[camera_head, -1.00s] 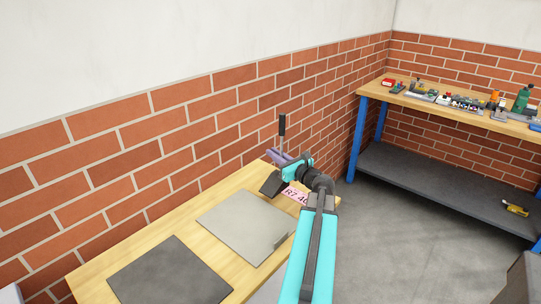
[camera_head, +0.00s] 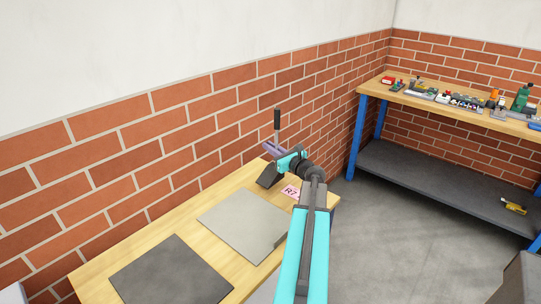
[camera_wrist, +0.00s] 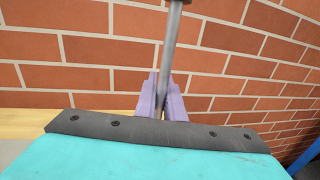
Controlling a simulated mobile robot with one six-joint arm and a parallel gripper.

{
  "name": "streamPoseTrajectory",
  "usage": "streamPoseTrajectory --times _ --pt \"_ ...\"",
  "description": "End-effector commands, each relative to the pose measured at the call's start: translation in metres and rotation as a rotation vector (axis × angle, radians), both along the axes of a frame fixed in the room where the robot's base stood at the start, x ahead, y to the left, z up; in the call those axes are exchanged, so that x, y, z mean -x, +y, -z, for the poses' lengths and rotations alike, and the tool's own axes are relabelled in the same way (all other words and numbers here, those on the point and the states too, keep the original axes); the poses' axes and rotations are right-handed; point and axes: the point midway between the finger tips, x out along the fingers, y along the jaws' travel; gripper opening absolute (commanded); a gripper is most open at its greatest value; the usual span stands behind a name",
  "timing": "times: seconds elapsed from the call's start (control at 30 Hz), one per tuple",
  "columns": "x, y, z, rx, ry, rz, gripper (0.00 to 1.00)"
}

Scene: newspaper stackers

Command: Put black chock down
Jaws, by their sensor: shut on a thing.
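The black chock (camera_head: 269,177) shows in the head view as a dark wedge over the far end of the wooden table (camera_head: 155,228). A thin upright rod with a black grip (camera_head: 277,120) rises above it. My gripper (camera_head: 275,150) has purple fingers and is shut on this rod. In the wrist view the grey rod (camera_wrist: 171,45) passes, slightly tilted, between the fingers (camera_wrist: 162,95). Its lower end is hidden behind my gripper's body. I cannot tell whether the chock touches the table.
A pink label marked R7 (camera_head: 291,191) lies beside the chock. A light grey plate (camera_head: 243,225) and a dark plate (camera_head: 172,272) lie nearer on the table. A brick wall (camera_head: 140,170) runs along its back. A workbench (camera_head: 450,111) with several items stands at right.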

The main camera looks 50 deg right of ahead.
Motion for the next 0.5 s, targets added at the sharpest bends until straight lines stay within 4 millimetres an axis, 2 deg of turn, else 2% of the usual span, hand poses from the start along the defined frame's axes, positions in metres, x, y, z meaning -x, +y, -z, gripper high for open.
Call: streamPoseTrajectory --times 0.5 --pt "0.000 0.000 0.031 -0.002 -0.001 -0.001 0.00"
